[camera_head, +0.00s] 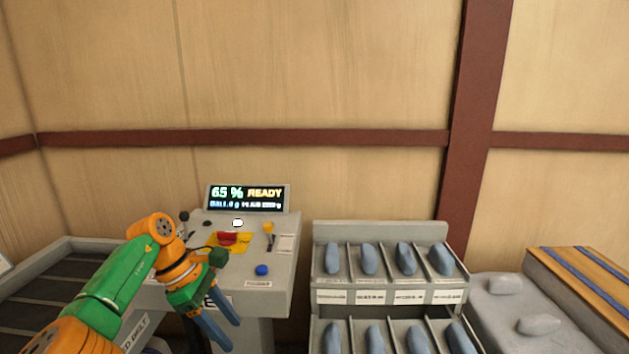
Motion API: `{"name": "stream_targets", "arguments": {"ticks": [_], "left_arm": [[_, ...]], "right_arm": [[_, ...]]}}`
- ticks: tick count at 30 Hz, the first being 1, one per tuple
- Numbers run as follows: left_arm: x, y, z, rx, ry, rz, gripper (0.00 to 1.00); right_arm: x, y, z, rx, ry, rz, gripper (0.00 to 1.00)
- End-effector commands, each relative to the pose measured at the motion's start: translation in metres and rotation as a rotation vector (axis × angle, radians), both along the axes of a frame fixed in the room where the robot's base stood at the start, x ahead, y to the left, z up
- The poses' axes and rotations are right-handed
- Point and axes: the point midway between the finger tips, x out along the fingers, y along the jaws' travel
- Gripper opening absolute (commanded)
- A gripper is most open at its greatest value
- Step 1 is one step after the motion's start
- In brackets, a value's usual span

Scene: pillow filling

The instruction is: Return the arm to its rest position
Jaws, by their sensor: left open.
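My left arm comes in from the lower left, green and orange. Its gripper (222,332) points down in front of the grey control console, its two blue-grey fingers apart and nothing between them. The console (283,225) has a display (247,198) that reads 65 % READY. On its top are a red button (228,238) on a yellow plate, a blue button (262,270), a white button (238,223) and a yellow-topped lever (268,229). The arm covers part of the console's left side. My right gripper is not in view.
A grey rack (380,229) with blue-grey pillow-like pieces in labelled slots stands right of the console. Further right are a grey surface with pale lumps (539,324) and a wooden crate (585,270) with blue stripes. A grey slatted tray (60,268) lies at left.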

Motion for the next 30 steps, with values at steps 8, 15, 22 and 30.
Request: {"name": "stream_targets", "arguments": {"ticks": [8,15,22,30], "left_arm": [[0.008,-0.048,-0.041,-0.212,0.058,0.145,0.53],[0.016,-0.115,-0.100,-0.619,0.286,0.560,0.53],[0.010,-0.105,-0.228,-1.129,0.895,1.615,0.53],[-0.123,-0.016,-0.398,1.091,-1.168,-2.439,0.53]], "right_arm": [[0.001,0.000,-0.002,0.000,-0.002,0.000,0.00],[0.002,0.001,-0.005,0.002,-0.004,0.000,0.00],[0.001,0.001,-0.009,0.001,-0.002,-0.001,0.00],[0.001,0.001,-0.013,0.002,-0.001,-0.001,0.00]]}}
